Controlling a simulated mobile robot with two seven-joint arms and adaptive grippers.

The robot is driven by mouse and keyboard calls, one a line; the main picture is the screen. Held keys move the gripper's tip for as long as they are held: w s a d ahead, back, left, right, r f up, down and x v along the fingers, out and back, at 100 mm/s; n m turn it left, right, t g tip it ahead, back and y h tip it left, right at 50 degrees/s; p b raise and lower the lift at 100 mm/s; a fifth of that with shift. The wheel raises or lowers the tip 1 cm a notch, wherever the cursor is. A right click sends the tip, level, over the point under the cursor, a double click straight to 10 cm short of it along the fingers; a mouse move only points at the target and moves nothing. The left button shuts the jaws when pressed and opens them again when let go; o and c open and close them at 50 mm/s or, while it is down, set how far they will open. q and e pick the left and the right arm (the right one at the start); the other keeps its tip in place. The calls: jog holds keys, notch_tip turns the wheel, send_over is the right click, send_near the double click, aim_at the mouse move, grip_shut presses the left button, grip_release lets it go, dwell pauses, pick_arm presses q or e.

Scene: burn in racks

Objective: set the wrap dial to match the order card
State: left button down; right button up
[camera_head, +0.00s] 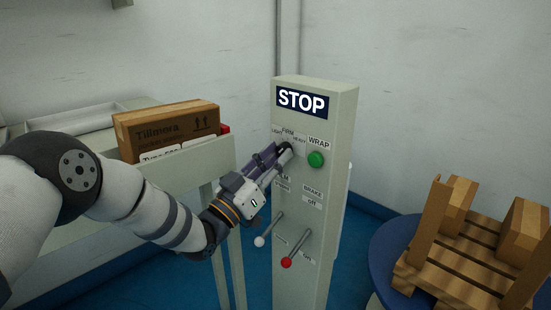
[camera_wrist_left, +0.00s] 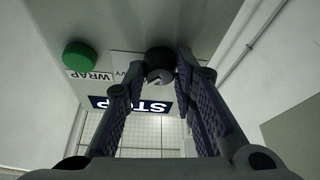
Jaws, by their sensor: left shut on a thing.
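The wrap dial (camera_wrist_left: 160,62) is a dark round knob on the control post's front, in the wrist view between my fingertips. Small labels LIGHT, FIRM and HEAVY (camera_head: 288,134) sit above it in the head view. My left gripper (camera_head: 284,153) is shut on the dial, its fingers on either side of it, and it covers most of the dial in the head view. Which label the dial points to cannot be told. A white card (camera_head: 160,156) with partly hidden print stands in front of a cardboard box; whether it is the order card is unclear. My right gripper is not in view.
The control post (camera_head: 344,150) carries a STOP sign (camera_head: 302,101), a green button (camera_head: 317,159) and levers with white (camera_head: 259,241) and red knobs (camera_head: 286,262). The box (camera_head: 180,122) stands on a table at left. A pallet (camera_head: 470,258) on a blue turntable (camera_head: 382,250) is at right.

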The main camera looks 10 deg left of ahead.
pick_arm(q)
jog(key=c, duration=1.3)
grip_release()
jog(key=v, duration=1.2)
jog(key=shift+r, duration=0.1)
